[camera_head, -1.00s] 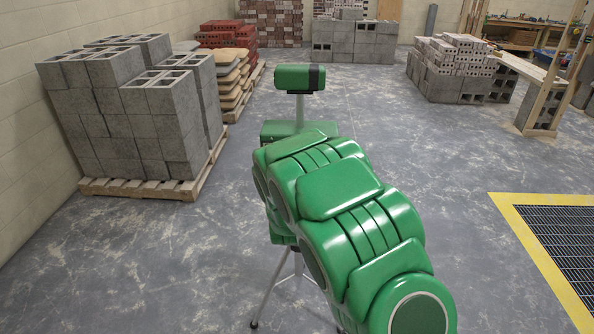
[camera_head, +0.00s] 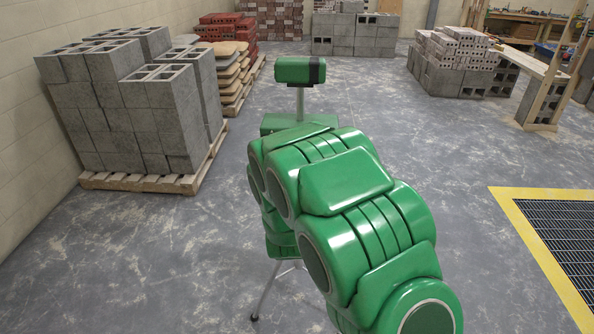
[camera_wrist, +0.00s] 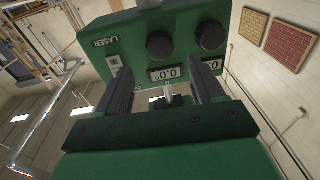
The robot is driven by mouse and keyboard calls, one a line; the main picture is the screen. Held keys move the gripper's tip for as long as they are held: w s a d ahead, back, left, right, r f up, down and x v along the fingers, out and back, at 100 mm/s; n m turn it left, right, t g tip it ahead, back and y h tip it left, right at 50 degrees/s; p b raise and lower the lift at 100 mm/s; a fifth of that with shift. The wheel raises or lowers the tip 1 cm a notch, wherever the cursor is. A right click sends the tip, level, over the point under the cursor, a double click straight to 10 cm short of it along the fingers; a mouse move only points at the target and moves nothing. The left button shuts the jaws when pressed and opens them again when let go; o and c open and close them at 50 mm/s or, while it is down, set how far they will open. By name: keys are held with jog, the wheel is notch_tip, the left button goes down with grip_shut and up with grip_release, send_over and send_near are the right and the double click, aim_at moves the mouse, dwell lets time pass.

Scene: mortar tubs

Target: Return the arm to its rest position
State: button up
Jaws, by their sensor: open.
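My gripper (camera_wrist: 163,82) shows in the wrist view as two dark fingers set apart, with nothing held between them. A green panel marked LASER (camera_wrist: 150,40) is in front of the fingers, with two black knobs and two displays reading about 0.0. A small silver lever (camera_wrist: 169,95) shows in the gap between the fingers, apart from both. In the head view, my green arm fills the lower middle and hides my gripper. Beyond it, a green instrument (camera_head: 291,71) with a dark band stands on a pole above a green box (camera_head: 285,122) and tripod legs.
Grey blocks (camera_head: 120,95) on a wooden pallet (camera_head: 130,182) stand at left, with bags (camera_head: 225,75) behind. More blocks (camera_head: 452,65) and a timber frame (camera_head: 540,100) are at right. A yellow-edged floor grate (camera_head: 530,245) lies at lower right. Floor between is clear.

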jog(key=shift+s, duration=0.55)
jog(key=shift+d, duration=0.15)
jog(key=s+d+r+g, duration=0.3)
jog(key=s+d+g, duration=0.3)
jog(key=s, duration=1)
jog(key=s+d+r+g, duration=0.4)
jog(key=s+d+g, duration=0.3)
jog(key=s, duration=1)
jog(key=s+d+r+g+h, duration=0.1)
jog(key=s+d+r+g, duration=0.2)
jog(key=s, duration=1.3)
jog(key=d+g, duration=0.3)
jog(key=g, duration=0.1)
jog(key=shift+s+d+r+m, duration=0.2)
jog(key=shift+s+d+m, duration=0.05)
jog(key=shift+d+m, duration=0.1)
